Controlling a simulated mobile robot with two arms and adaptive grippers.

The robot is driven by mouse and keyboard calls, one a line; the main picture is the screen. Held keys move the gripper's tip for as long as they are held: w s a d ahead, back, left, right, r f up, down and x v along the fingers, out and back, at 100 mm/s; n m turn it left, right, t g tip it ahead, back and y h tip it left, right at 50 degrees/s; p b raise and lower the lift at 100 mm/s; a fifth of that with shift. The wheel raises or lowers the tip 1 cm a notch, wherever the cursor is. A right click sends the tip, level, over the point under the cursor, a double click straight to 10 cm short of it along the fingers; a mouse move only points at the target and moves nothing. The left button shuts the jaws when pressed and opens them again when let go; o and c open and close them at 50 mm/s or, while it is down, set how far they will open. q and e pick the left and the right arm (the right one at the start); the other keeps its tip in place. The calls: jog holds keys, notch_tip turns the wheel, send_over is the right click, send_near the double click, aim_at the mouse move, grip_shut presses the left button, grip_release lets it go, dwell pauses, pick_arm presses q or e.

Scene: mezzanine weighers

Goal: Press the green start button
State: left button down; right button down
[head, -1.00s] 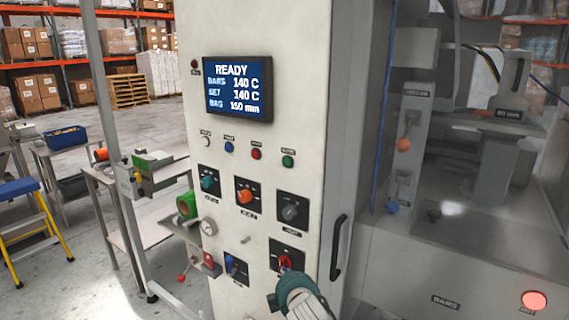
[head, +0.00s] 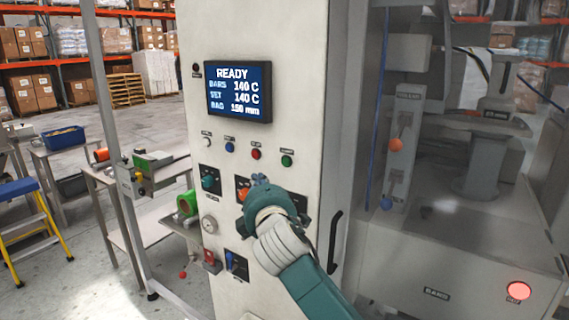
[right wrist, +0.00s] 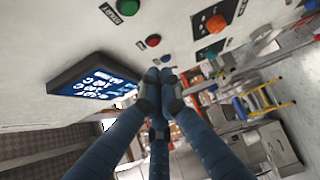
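The green button (head: 286,160) is at the right end of a row of small round buttons on the white panel, below the screen. In the right wrist view the green button (right wrist: 128,8) is at the top edge. My right gripper (head: 257,181) is in front of the panel, below the button row, and partly covers the orange knob (head: 243,194). In the right wrist view its fingertips (right wrist: 160,76) are together with nothing seen between them. The gripper is apart from the green button, which is unobstructed. My left gripper is not in view.
The red button (head: 256,154) and blue button (head: 229,147) are left of the green one. The screen (head: 238,91) reads READY. A black handle (head: 335,242) is at the panel's right side. A side table (head: 110,180) stands left of the cabinet.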

jog(key=shift+w, duration=0.1)
send_near(281, 168)
jog(key=w+a+r, duration=0.2)
jog(key=w+a, duration=0.1)
jog(key=shift+w+d, duration=0.3)
jog(key=shift+w, duration=0.2)
dwell(1.3)
jog(key=shift+w+d, duration=0.25)
jog(key=shift+w, duration=0.05)
